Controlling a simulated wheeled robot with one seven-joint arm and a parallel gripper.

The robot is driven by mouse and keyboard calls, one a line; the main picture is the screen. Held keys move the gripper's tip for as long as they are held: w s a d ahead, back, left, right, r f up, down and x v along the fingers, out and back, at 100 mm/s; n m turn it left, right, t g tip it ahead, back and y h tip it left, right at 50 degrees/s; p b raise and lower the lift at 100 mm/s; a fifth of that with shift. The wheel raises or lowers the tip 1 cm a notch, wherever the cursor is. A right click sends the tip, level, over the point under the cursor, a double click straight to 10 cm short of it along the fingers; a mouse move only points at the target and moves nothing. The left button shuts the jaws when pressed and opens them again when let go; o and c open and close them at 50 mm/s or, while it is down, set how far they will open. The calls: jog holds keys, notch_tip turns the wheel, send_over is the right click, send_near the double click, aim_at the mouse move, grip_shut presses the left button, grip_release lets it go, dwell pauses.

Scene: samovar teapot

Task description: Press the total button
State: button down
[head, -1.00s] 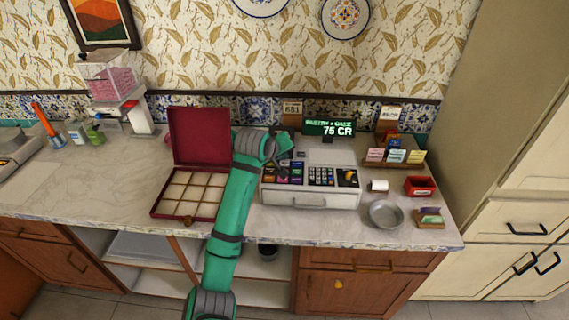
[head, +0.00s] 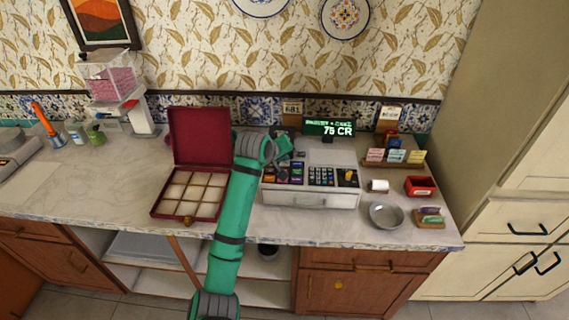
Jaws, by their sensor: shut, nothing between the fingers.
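The white cash register (head: 318,198) stands on the counter right of centre. Its top has a block of colored keys (head: 284,174) at left, a dark keypad (head: 321,176) in the middle, and a yellow-and-black part (head: 348,176) at right. The key labels are too small to read, so I cannot tell which is the total button. The green display (head: 329,127) behind reads "75 CR". My gripper (head: 288,156) is shut and empty, above the register's back left, behind the colored keys. My wrist partly hides it.
An open red box (head: 180,208) with several compartments lies left of my arm. To the register's right are a metal bowl (head: 386,215), a red tray (head: 420,187), a paper roll (head: 378,186) and a card rack (head: 394,163).

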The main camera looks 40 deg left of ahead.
aim_at(283, 165)
jog(key=shift+f, duration=0.35)
dwell(0.7)
jog(key=shift+r, duration=0.8)
jog(key=shift+r, duration=2.5)
